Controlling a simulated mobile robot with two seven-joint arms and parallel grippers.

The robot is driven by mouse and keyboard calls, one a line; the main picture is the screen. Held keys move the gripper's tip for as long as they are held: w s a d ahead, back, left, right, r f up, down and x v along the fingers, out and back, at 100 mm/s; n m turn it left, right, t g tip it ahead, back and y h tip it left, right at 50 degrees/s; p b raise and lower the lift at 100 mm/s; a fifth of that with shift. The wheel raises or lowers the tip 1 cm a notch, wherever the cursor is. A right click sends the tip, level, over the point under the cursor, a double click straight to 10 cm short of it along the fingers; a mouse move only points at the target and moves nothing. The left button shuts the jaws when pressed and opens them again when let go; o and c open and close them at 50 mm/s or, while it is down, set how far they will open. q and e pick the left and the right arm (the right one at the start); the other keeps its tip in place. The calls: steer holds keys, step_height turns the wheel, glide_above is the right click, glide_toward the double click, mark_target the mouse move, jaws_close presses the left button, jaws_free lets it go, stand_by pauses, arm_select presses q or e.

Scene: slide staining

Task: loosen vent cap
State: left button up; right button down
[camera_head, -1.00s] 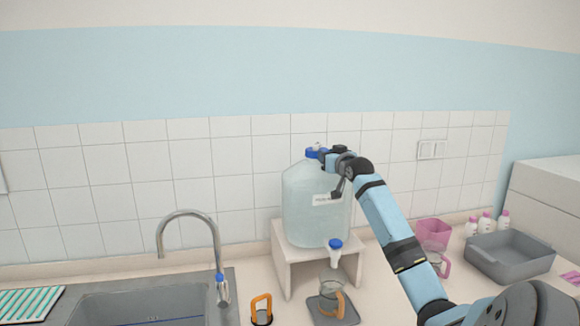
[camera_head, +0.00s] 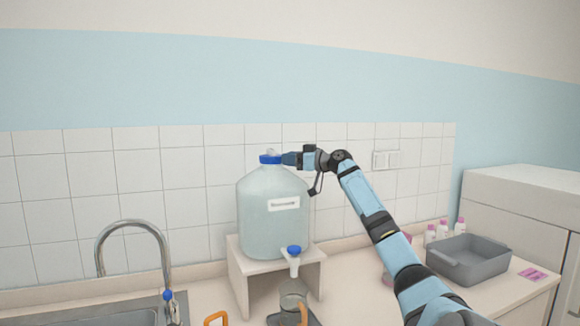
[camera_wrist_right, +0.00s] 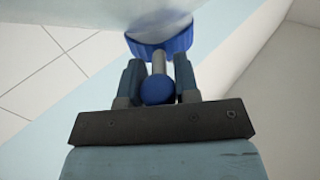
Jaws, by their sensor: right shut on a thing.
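A large translucent water carboy (camera_head: 272,222) with a blue lid (camera_head: 270,159) stands on a white stand (camera_head: 240,268) at the counter's back. My right gripper (camera_head: 287,159) reaches in from the right at lid height, against the lid's right side. In the right wrist view, the blue lid (camera_wrist_right: 160,46) has a grey stem (camera_wrist_right: 158,62) ending in a round blue knob, the vent cap (camera_wrist_right: 157,91). The right gripper's fingers (camera_wrist_right: 158,76) lie on both sides of the stem and knob, shut on the vent cap. The left gripper is out of view.
A blue-handled spigot (camera_head: 293,255) sits above a glass beaker (camera_head: 292,297) in front of the stand. A faucet (camera_head: 135,228) and sink are left. A grey basin (camera_head: 468,262) and several small white bottles (camera_head: 442,228) are right. The wall is close behind the carboy.

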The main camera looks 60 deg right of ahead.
steer(key=shift+f+y, duration=0.1)
steer(key=shift+y, duration=0.3)
steer(key=c, duration=1)
jaws_free()
steer(key=shift+c, duration=0.2)
steer(key=shift+o, duration=0.9)
steer(key=shift+w+d+f, duration=0.1)
steer(key=shift+w, duration=0.05)
